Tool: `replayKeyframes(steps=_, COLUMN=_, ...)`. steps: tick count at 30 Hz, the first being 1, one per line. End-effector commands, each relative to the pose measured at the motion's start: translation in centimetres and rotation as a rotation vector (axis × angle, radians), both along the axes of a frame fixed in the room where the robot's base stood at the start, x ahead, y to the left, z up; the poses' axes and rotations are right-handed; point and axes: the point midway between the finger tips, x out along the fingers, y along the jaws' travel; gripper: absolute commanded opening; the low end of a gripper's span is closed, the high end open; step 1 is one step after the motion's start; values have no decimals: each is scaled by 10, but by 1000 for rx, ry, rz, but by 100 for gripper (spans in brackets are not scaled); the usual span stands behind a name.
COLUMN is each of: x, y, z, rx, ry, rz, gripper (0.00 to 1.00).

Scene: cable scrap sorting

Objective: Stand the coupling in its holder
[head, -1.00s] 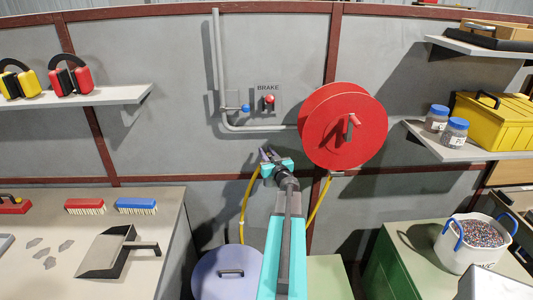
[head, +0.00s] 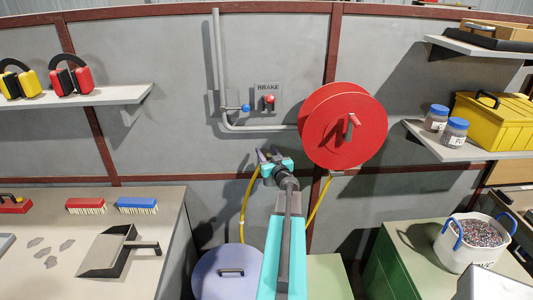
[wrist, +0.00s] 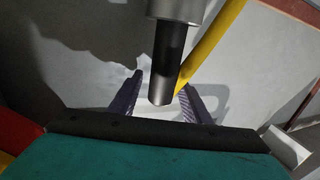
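My gripper (head: 265,155) is in front of the grey wall, left of and below the red reel. In the wrist view its two purple fingers (wrist: 160,82) stand apart, with visible gaps, on either side of a dark cylinder with a grey collar. This cylinder looks like the coupling (wrist: 171,50); its lower end lies between the fingers. The yellow hose (wrist: 213,45) passes close to its right side; in the head view the hose (head: 246,200) hangs from beside my gripper. I cannot tell how coupling and hose join. I cannot make out the holder.
The red reel (head: 346,126) is close right of my gripper. A grey pipe (head: 219,70) and the brake panel (head: 268,100) are on the wall above. A round lidded drum (head: 224,279) stands below. A bench (head: 160,205) is left, a green cabinet (head: 410,262) right.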

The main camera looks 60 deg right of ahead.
Motion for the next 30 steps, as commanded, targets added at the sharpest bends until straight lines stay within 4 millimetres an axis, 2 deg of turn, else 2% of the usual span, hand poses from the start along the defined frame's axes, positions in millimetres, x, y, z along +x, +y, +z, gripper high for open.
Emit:
replayKeyframes(steps=11, x=-6, y=5, z=-1, rx=1, ry=1, rz=0, gripper=44)
replayKeyframes(steps=30, x=-53, y=40, z=-1, rx=0, ry=0, rz=-1, gripper=44)
